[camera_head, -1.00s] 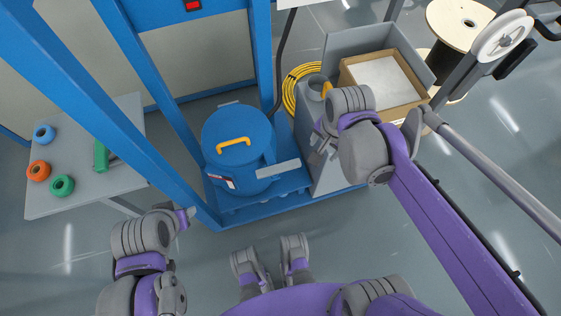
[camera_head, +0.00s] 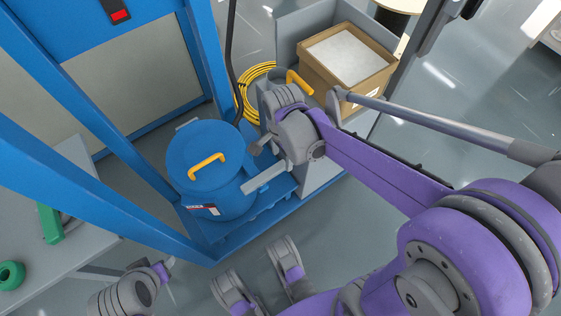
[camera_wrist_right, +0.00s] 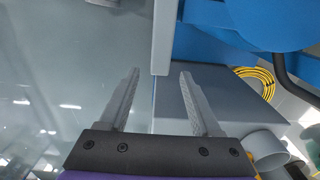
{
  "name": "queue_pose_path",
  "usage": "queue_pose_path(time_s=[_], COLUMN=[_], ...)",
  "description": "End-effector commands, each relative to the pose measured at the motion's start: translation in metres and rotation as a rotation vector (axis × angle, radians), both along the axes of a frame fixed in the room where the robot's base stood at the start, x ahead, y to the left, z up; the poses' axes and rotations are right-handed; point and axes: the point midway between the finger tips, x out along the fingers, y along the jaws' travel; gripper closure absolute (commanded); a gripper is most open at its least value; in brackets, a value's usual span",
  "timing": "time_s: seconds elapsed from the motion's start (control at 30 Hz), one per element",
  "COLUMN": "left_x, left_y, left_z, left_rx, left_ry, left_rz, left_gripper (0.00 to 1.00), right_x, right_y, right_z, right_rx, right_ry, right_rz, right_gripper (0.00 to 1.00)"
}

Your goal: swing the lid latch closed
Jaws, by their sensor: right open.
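The blue drum (camera_head: 222,204) stands on a blue base with its round blue lid (camera_head: 205,145) on. The lid has a yellow handle (camera_head: 207,166). The lid latch, a flat grey bar (camera_head: 262,179), sticks out from the lid's right edge. In the right wrist view the grey bar (camera_wrist_right: 162,35) comes down from the top, and its end lies just ahead of the gap between my fingertips. My right gripper (camera_head: 268,157) is open and empty, close beside the bar; contact is not clear. My left gripper (camera_head: 160,271) is low at the left, away from the drum; its jaws are unclear.
Blue frame posts (camera_head: 104,122) stand left of the drum. Right of it are a grey housing (camera_head: 318,180), a yellow-handled scoop (camera_head: 299,82), and a cardboard box (camera_head: 345,79) of white material. A yellow cable coil (camera_head: 243,92) lies behind. Open floor lies in front.

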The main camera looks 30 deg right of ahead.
Motion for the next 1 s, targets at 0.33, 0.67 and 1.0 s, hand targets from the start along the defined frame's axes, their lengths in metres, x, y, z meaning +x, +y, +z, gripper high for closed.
queue_pose_path(time_s=[0.33,0.67,1.0], left_x=[0.002,0.002,0.002], left_y=[0.000,0.000,0.000], left_z=[-0.015,-0.014,-0.014], left_rx=[0.000,0.000,0.000], left_ry=[0.004,0.004,0.004], left_rz=[0.000,0.000,0.000], left_gripper=[0.47,0.47,0.47], right_x=[0.000,0.000,0.000], right_y=[0.000,0.000,0.000], right_z=[-0.035,-0.035,-0.035], right_rx=[0.000,0.000,0.000], right_ry=[0.000,-0.001,-0.001], right_rz=[0.001,0.001,0.001], right_gripper=[0.35,0.48,1.00])
